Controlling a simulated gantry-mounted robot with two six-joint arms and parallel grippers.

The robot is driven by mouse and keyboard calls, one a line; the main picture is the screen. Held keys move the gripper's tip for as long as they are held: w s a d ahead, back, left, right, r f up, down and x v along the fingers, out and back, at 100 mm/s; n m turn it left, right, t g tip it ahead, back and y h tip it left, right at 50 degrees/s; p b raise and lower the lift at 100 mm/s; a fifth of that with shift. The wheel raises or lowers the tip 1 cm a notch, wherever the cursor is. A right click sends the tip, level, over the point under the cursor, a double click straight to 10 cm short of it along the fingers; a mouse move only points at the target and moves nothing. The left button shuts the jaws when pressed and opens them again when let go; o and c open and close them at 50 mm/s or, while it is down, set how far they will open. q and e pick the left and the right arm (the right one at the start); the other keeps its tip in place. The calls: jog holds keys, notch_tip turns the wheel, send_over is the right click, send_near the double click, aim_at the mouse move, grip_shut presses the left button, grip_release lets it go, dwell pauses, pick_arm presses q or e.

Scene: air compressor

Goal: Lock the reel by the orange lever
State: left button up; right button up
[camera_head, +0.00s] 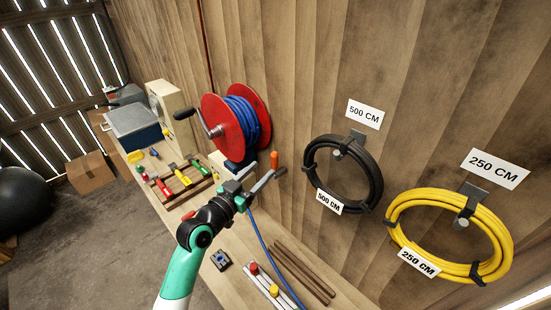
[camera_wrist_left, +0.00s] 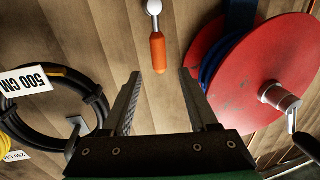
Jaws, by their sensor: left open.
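The hose reel (camera_head: 221,122) has red discs, blue hose and a crank handle, and is mounted by the wooden wall. In the left wrist view its red disc (camera_wrist_left: 262,65) fills the right side. The orange lever (camera_head: 274,160) stands near the wall, right of the reel. In the left wrist view the orange lever (camera_wrist_left: 157,52) hangs from a metal ball end, just beyond the gap between my fingertips. My left gripper (camera_head: 266,173) is open and empty, close to the lever. I cannot tell if it touches it. My right gripper is not in view.
A black hose coil (camera_head: 316,158) and a yellow hose coil (camera_head: 400,233) hang on the wall at right. The workbench (camera_head: 225,237) below carries a tool rack (camera_head: 176,185), rods and a blue box (camera_head: 133,128). A blue hose runs down across the bench.

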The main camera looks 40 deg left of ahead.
aim_at(272, 160)
pick_arm(q)
jog(key=w, duration=0.5)
jog(key=w+a, duration=0.1)
jog(key=w, duration=0.1)
jog(key=shift+w+b, duration=0.35)
jog(key=shift+w, duration=0.05)
grip_shut()
dwell(0.9)
